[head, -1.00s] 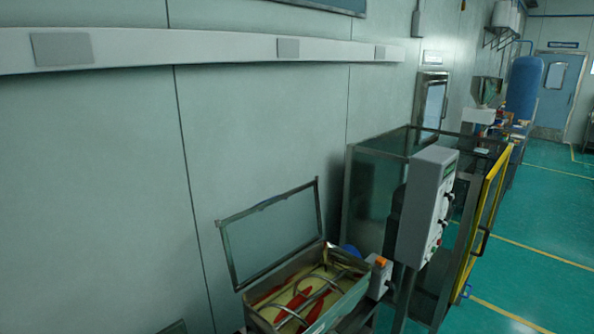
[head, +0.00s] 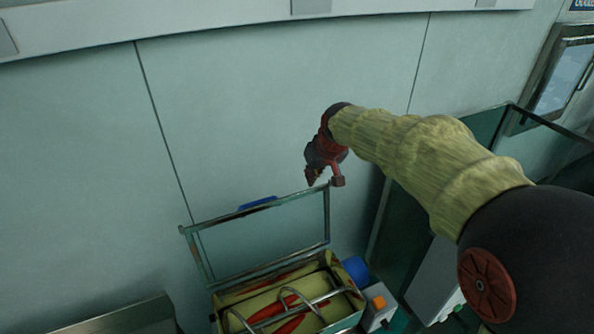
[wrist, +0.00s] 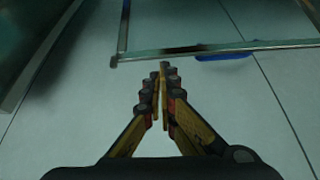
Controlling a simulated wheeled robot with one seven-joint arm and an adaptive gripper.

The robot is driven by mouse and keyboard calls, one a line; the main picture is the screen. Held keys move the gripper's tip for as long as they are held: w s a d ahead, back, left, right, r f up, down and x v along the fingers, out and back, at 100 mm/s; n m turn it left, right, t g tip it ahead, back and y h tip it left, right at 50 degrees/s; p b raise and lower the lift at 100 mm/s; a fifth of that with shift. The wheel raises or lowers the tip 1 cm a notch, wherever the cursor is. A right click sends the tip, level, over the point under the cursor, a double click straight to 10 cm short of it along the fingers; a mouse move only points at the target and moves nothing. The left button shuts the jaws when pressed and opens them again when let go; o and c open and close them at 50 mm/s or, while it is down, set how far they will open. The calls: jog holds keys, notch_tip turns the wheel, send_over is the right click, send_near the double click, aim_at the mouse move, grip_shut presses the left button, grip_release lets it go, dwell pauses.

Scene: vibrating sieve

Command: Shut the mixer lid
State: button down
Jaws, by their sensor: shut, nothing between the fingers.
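The mixer lid (head: 262,238) is a clear panel in a metal frame. It stands open, tilted up at the back of the mixer (head: 285,300), whose open trough shows curved metal bars and red and cream contents. My gripper (head: 324,182) is at the lid's upper right corner in the head view; I cannot tell whether it touches the frame. In the wrist view my gripper (wrist: 163,68) is shut and empty, its fingertips close to the lid's frame edge (wrist: 215,48).
A grey box with an orange part (head: 378,303) and a blue cylinder (head: 355,270) sit right of the mixer. A glass-walled enclosure (head: 482,125) stands further right. The wall (head: 90,180) is close behind the lid. A metal edge (head: 120,318) lies at lower left.

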jog(key=w+a+f+p, duration=0.1)
jog(key=w+a+p, duration=0.1)
jog(key=w+a, duration=0.25)
jog(key=p+x, duration=0.1)
jog(key=x, duration=1)
jog(key=shift+n, duration=0.4)
jog(key=shift+s+d+r+p, duration=0.35)
jog(key=shift+s+d, duration=0.2)
jog(key=shift+s, duration=0.25)
jog(key=shift+s+d+r+p, duration=0.35)
jog(key=shift+s+d, duration=0.15)
jog(key=shift+s, duration=0.35)
jog(key=shift+b, duration=0.4)
